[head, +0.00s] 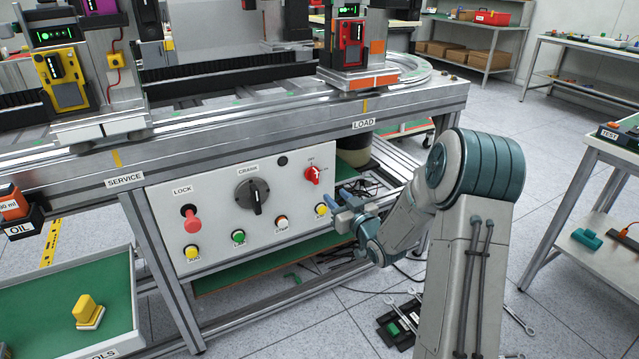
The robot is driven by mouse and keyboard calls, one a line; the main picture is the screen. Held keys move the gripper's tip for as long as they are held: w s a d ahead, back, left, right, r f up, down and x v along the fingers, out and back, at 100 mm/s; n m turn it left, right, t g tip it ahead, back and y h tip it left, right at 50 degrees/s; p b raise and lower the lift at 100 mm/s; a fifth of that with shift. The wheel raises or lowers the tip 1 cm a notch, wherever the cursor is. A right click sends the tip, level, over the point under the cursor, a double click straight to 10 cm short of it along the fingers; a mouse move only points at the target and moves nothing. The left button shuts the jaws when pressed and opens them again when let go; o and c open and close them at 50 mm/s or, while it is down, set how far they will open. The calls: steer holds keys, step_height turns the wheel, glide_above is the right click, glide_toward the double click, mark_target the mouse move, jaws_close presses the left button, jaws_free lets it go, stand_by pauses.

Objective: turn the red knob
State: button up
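The red knob (313,174) is a small rotary switch at the upper right of a light grey control panel (215,205), with small markings around it. My gripper (331,207) is just below and to the right of it, in front of the panel's right edge, close to a yellow button (321,210). There is a visible gap between my gripper and the red knob. My gripper's blue fingers are small and seen from behind, so their opening is unclear. Nothing is visibly held.
The panel also bears a red-pink LOCK plunger (193,219), a black CRANK dial (252,196) and several small buttons. A metal frame rail (230,160) runs above. Cables and tools lie on the floor below right. A green TOOLS tray (50,310) stands at lower left.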

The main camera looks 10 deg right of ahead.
mark_target(317, 177)
steer(key=b+x, duration=0.1)
steer(key=x, duration=1)
steer(key=shift+f, duration=0.1)
steer(key=shift+s, duration=0.1)
jaws_close()
